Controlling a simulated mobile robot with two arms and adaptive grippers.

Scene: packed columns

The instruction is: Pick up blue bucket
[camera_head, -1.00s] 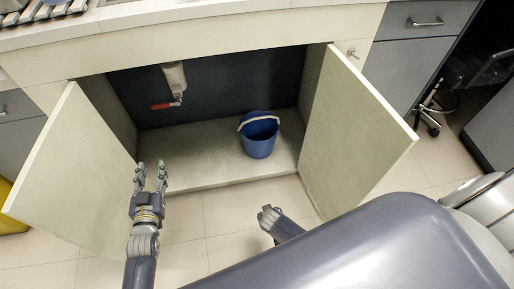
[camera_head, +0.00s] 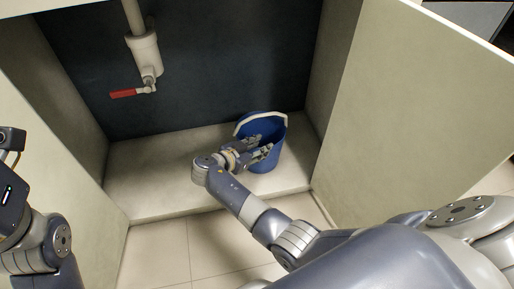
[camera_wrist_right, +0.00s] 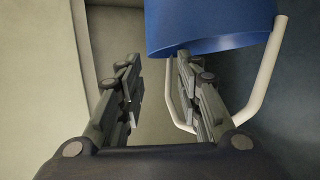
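The blue bucket (camera_head: 268,163) stands upright on the floor of the open cabinet, near its right wall. Its white handle (camera_head: 277,116) hangs to one side. My right gripper (camera_head: 262,146) is open and reaches over the bucket's near left side. In the right wrist view, the two fingers (camera_wrist_right: 157,65) are apart, with the blue bucket (camera_wrist_right: 210,22) beyond the tips, beside the right finger. The white handle (camera_wrist_right: 264,78) curves behind the right finger. Contact cannot be told. My left arm shows at the far left edge; its fingers are out of view.
The open left door (camera_head: 50,150) and open right door (camera_head: 425,100) flank the cabinet. A white pipe with a red valve handle (camera_head: 123,93) hangs at the back. The cabinet floor (camera_head: 150,185) is clear left of the bucket.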

